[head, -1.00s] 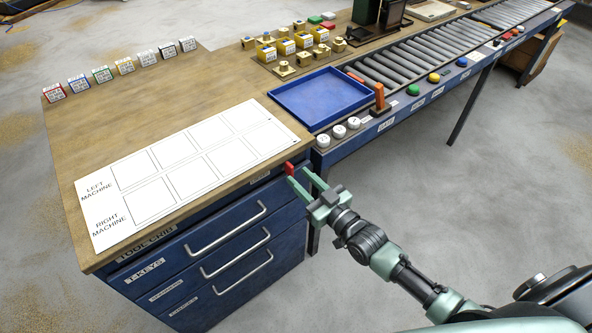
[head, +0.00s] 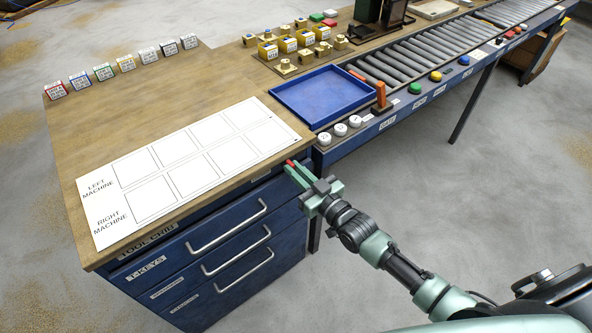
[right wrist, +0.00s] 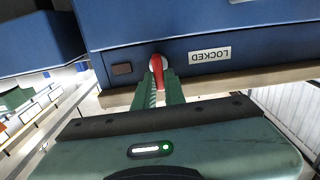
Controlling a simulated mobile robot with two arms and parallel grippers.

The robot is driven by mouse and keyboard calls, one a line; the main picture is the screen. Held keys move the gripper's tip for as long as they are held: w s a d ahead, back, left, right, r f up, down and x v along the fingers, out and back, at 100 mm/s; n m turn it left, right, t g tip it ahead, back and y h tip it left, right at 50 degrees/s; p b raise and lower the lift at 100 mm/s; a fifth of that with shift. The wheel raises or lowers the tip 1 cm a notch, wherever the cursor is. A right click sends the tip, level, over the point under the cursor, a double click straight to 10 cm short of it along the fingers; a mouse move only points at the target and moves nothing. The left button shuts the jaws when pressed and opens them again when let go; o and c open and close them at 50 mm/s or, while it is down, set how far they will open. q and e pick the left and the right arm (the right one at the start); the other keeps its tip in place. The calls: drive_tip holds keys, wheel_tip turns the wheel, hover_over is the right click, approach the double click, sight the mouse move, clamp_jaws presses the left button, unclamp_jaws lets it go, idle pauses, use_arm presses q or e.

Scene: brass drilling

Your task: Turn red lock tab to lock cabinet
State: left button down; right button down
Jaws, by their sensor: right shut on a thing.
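The blue cabinet (head: 284,205) has a wooden top and several handled drawers. The red lock tab (head: 290,162) is at the top right corner of its front, mostly hidden by my fingers. My right gripper (head: 293,168) is shut on the red tab. In the right wrist view the red tab (right wrist: 157,66) sits between the green fingers (right wrist: 160,88), against the blue cabinet face. A white LOCKED label (right wrist: 210,55), upside down in the picture, is to the right of the tab there. My left gripper is not in view.
A white sheet marked LEFT MACHINE and RIGHT MACHINE (head: 107,214) lies on the cabinet top. A blue tray (head: 322,97) and a roller conveyor (head: 420,55) with colored buttons are beside it. The floor in front of the drawers is clear.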

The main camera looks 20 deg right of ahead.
drive_tip(key=shift+n, duration=0.3)
drive_tip(key=n, duration=0.5)
drive_tip(key=a+f+n+b, duration=0.1)
drive_tip(key=n, duration=1.1)
drive_tip(key=shift+s+a+f+b, duration=0.15)
drive_tip(key=shift+s+f+b, duration=0.1)
drive_tip(key=shift+b, duration=0.1)
drive_tip(key=c, duration=1.5)
unclamp_jaws()
